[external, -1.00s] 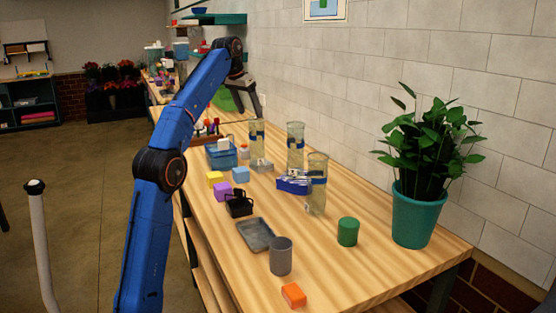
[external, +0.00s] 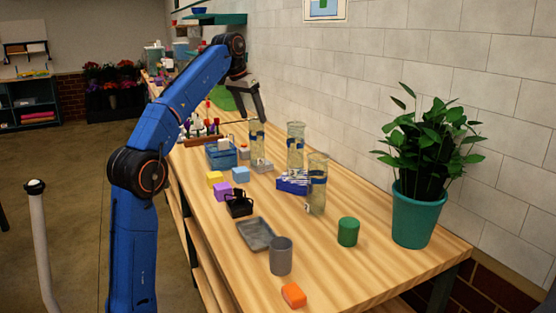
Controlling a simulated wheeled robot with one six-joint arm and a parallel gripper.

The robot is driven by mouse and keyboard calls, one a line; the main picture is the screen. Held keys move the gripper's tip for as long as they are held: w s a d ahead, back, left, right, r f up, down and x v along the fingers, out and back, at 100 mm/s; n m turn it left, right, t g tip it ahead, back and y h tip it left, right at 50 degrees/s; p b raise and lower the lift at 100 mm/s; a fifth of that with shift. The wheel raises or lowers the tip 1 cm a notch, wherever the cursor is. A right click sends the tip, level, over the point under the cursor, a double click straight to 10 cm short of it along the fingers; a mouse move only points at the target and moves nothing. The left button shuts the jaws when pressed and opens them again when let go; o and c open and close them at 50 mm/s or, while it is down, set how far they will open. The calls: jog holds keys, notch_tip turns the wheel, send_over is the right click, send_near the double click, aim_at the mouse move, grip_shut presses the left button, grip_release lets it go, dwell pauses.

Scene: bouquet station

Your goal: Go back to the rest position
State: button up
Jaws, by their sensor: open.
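My blue arm reaches up and over the far part of the wooden table (external: 330,262) in the external view. My gripper (external: 254,117) hangs down from the arm's end near the wall, above the back of the table. Its two fingers are apart and I see nothing between them. It is just behind the farthest of three glass vases (external: 257,140), and I cannot tell whether it is clear of the table top.
Vases (external: 296,148) (external: 317,185), a blue basket (external: 221,158), a grey tray (external: 256,235), a grey cup (external: 280,257), a green cylinder (external: 348,232) and an orange block (external: 294,295) stand on the table. A potted plant (external: 414,215) is at the right. The floor at left is open.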

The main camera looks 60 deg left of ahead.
jog(key=s+d+f, duration=0.3)
jog(key=s+d, duration=0.2)
jog(key=d, duration=0.3)
jog(key=s+d+f, duration=0.3)
jog(key=s+d, duration=0.2)
jog(key=d, duration=0.4)
jog(key=s+d+f+m+g+h, duration=0.1)
jog(key=s+d+f, duration=1)
jog(key=s+f, duration=0.15)
jog(key=s+d+f, duration=0.5)
jog(key=s+f, duration=0.6)
jog(key=f, duration=0.1)
notch_tip(320, 180, down, 14)
jog(key=w+m+t, duration=0.1)
jog(key=w+m, duration=0.1)
jog(key=m, duration=0.1)
jog(key=shift+d+r+t, duration=0.2)
jog(key=shift+d+t, duration=0.2)
jog(key=shift+w+r, duration=0.1)
jog(key=shift+r, duration=0.05)
